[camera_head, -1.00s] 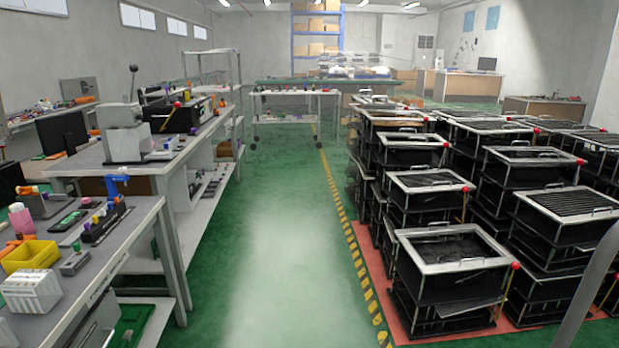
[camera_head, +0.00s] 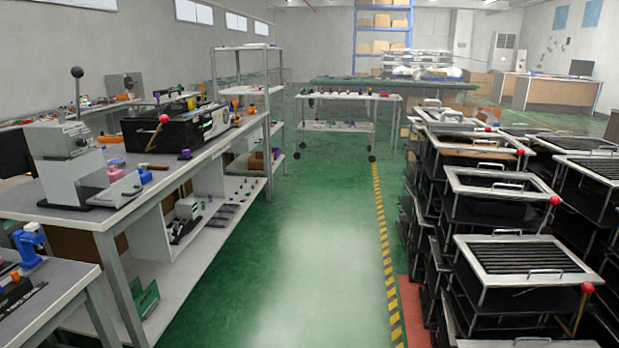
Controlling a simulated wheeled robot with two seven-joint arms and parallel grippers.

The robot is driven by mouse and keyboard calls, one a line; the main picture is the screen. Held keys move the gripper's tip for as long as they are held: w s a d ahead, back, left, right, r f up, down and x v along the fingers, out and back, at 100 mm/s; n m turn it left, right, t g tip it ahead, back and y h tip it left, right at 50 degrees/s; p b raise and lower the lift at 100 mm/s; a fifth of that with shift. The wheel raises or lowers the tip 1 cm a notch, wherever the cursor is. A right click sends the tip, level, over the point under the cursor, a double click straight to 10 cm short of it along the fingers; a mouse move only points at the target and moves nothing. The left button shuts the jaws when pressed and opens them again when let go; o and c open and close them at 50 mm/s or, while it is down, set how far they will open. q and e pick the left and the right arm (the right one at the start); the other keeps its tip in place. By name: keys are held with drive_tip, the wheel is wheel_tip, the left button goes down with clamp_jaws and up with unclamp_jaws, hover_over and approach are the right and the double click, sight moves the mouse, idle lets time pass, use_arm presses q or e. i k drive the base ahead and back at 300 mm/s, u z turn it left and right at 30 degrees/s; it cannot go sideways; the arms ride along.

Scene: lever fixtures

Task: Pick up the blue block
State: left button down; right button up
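I cannot make out a clear blue block in the head view. Neither of my grippers is in view.
A long workbench (camera_head: 90,215) with a grey lever machine (camera_head: 66,160) and a black case (camera_head: 165,125) runs along the left. Stacked black crates with metal frames (camera_head: 520,255) fill the right. The green floor aisle (camera_head: 300,240) between them is clear up to a white table (camera_head: 345,97).

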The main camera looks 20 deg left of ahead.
sight(145, 177)
drive_tip(key=u, duration=0.45)
drive_tip(key=i, duration=1.9)
drive_tip(key=u, duration=2.05)
drive_tip(key=i, duration=0.9)
drive_tip(key=u, duration=0.8)
